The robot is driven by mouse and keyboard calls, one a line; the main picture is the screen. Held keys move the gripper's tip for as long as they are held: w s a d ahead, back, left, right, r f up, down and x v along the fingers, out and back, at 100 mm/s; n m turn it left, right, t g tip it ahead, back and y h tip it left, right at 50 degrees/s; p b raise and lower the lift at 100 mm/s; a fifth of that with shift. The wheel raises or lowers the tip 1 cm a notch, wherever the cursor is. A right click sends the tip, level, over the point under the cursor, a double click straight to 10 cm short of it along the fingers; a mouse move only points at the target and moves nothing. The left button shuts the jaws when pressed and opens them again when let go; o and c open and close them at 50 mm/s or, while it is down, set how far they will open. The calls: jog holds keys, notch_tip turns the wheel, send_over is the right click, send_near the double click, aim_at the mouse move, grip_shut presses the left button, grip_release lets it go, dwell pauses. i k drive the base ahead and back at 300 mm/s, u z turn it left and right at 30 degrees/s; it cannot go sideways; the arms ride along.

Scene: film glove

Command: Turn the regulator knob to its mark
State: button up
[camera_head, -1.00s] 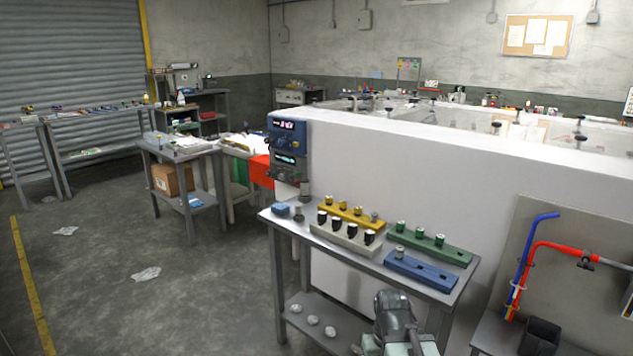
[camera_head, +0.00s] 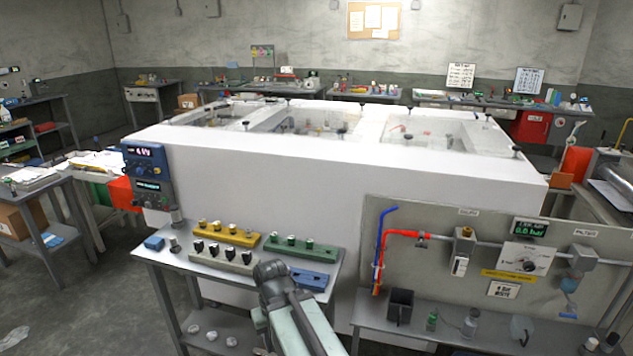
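The regulator (camera_head: 527,257) is a white plate with a small round knob (camera_head: 528,266) on the grey panel at the right. The knob's pointer and mark are too small to read surely. A display (camera_head: 529,227) above it shows green digits that look like 0.0 bar. A yellow label (camera_head: 509,276) and a white card (camera_head: 504,289) sit below it. My gripper (camera_head: 268,268) is at the lower middle, in front of the small bench and well left of the regulator. Its fingers cannot be made out.
The bench (camera_head: 205,263) holds yellow, green, beige and blue blocks. A low shelf (camera_head: 470,340) under the panel carries a black bin (camera_head: 399,306) and small bottles. Red and blue pipes (camera_head: 392,237) run on the panel. A white walled enclosure (camera_head: 300,170) stands behind. Open floor shows at lower left.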

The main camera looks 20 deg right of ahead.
aim_at(528, 266)
jog(key=z, duration=3.4)
jog(key=i, duration=0.35)
jog(key=u, duration=3.25)
